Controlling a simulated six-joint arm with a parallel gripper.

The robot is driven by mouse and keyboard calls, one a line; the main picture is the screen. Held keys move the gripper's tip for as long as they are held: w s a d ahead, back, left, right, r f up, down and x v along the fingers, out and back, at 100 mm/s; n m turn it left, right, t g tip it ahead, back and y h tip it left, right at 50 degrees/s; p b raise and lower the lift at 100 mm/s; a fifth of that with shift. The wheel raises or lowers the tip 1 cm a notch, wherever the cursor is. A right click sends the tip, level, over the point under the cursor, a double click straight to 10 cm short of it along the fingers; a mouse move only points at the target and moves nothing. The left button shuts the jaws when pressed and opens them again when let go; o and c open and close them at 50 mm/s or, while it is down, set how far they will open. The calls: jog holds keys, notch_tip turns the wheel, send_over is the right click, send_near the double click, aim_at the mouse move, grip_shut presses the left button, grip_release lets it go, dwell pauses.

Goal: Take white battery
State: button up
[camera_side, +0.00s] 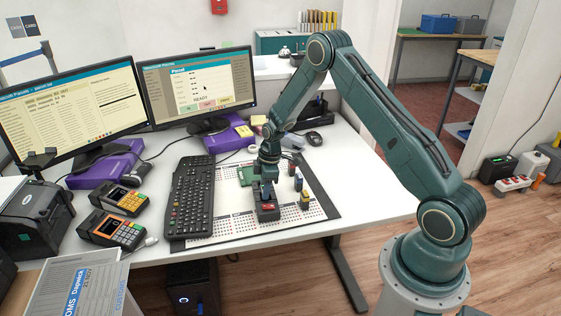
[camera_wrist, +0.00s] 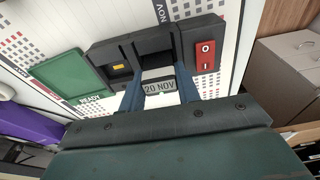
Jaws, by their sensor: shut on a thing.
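My gripper (camera_wrist: 155,78) points down at a black dock (camera_wrist: 100,55) on the printed mat; it also shows in the side view (camera_side: 265,188). The block may be the white battery, but I cannot tell for sure. I cannot tell whether its lower end is still in the opening. In the side view, a blue battery-like block (camera_side: 298,183) and a yellow one (camera_side: 305,199) stand right of the dock.
A black keyboard (camera_side: 193,198) lies left of the mat (camera_side: 318,207). Two card terminals (camera_side: 121,202) and two monitors (camera_side: 199,86) stand farther left and behind. A mouse (camera_side: 314,138) lies behind the mat. The desk right of the mat is clear.

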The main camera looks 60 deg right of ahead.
jog(key=shift+r, duration=0.15)
notch_tip(320, 180, up, 20)
dwell(0.7)
jog(key=shift+w, duration=0.1)
dwell(0.4)
